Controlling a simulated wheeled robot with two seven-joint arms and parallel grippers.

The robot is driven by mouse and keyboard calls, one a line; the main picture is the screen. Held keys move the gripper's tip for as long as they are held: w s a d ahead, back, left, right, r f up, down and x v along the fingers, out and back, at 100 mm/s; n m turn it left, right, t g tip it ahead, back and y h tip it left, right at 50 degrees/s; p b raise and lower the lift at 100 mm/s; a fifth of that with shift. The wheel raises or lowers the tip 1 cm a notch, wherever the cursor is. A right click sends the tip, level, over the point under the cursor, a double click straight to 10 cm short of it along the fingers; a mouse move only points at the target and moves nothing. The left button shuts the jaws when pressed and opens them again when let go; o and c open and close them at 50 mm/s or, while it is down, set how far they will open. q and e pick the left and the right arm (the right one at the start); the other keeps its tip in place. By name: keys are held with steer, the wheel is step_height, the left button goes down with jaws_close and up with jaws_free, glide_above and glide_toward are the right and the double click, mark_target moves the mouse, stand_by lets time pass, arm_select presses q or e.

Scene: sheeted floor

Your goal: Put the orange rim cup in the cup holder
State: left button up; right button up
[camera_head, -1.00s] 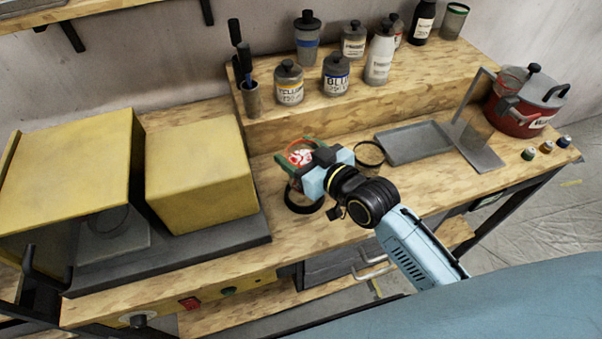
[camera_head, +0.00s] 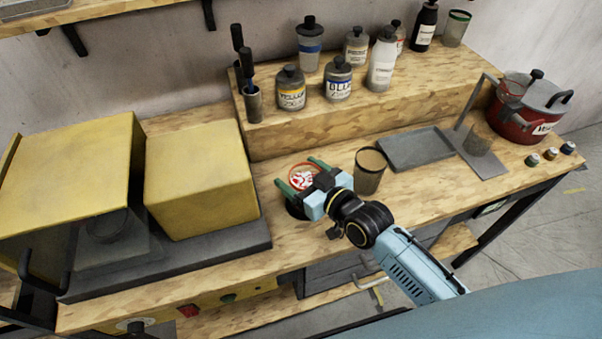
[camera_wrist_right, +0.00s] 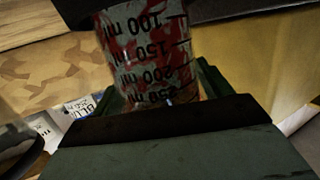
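My right gripper (camera_head: 301,176) is shut on a clear measuring cup with red and white splashes and a reddish-orange rim (camera_head: 304,178). Its green fingers lie along both sides of the cup. In the right wrist view the cup (camera_wrist_right: 150,50) shows black millilitre marks and fills the space between the fingers. A black ring-like piece (camera_head: 294,210), which looks like the cup holder, is mostly hidden under the cup and gripper. I cannot tell whether the cup is inside it. My left gripper is not in view.
A dark-rimmed cup (camera_head: 370,172) stands close to the right of my gripper. A grey tray (camera_head: 418,147) lies beyond it. A yellow box (camera_head: 198,180) stands to the left. Several bottles stand on the raised wooden step (camera_head: 350,115). A red pot (camera_head: 518,122) is at the far right.

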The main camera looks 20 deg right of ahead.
steer(key=shift+o, duration=0.4)
steer(key=shift+s+r, duration=0.15)
steer(key=shift+r, duration=0.05)
steer(key=v, duration=1.1)
steer(key=shift+s+d, duration=0.2)
steer(key=shift+s, duration=0.05)
